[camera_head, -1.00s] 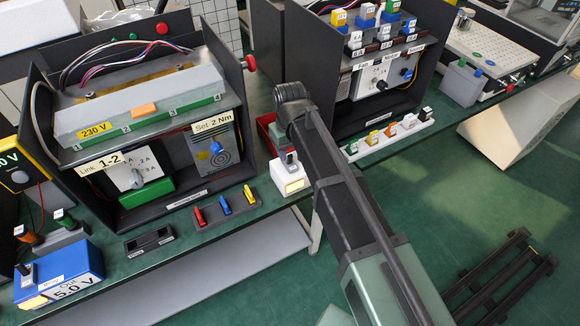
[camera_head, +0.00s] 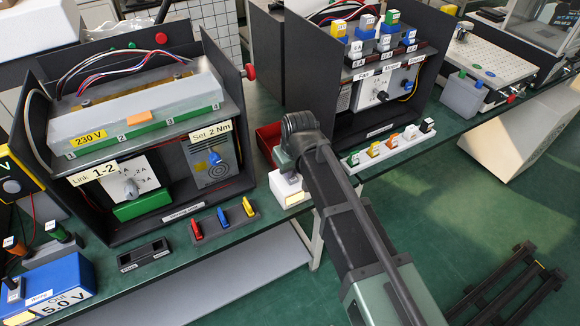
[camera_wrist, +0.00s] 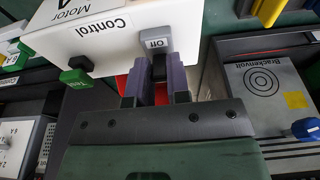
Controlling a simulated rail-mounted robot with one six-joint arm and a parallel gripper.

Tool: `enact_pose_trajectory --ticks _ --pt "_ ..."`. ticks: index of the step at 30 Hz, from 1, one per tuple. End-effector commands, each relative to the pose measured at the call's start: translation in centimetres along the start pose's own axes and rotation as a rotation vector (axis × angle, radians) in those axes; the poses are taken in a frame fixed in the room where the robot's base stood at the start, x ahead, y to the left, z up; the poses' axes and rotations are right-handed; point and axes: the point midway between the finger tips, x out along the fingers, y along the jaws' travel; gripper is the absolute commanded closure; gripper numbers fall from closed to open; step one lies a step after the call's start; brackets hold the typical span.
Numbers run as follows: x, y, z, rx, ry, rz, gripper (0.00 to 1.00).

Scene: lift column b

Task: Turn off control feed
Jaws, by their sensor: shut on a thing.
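The white box marked "Control" (camera_wrist: 100,42) fills the upper left of the wrist view; it also carries a "Motor" label. A small grey switch with an "Off" label (camera_wrist: 155,42) sits at its edge. My gripper (camera_wrist: 157,78) is shut on this switch's dark lever, with a purple finger on each side. The fingers hide most of the lever.
An open black cabinet (camera_head: 50,185) stands left of the white box, another (camera_head: 300,65) to its right. A red bin (camera_head: 266,140) is behind. Racks of small coloured parts (camera_head: 222,222) (camera_head: 390,148) stand on the green bench.

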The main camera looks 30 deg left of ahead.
Motion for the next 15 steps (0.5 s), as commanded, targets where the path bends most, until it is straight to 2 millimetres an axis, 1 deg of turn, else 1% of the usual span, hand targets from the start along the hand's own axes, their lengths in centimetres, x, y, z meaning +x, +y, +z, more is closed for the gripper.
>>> enact_pose_trajectory --ticks 1,3,5,13,14,15 --pt "0.33 -0.13 0.96 0.001 0.057 -0.001 1.00" --pt "0.42 -0.10 1.10 0.000 0.130 -0.001 1.00" --pt "0.32 -0.07 1.02 0.000 0.168 -0.001 1.00" --pt "0.14 -0.01 0.77 0.000 0.181 0.000 1.00" --pt "0.14 -0.02 0.77 0.000 0.181 0.000 0.80" --pt "0.14 -0.01 0.76 0.000 0.181 0.000 0.74"
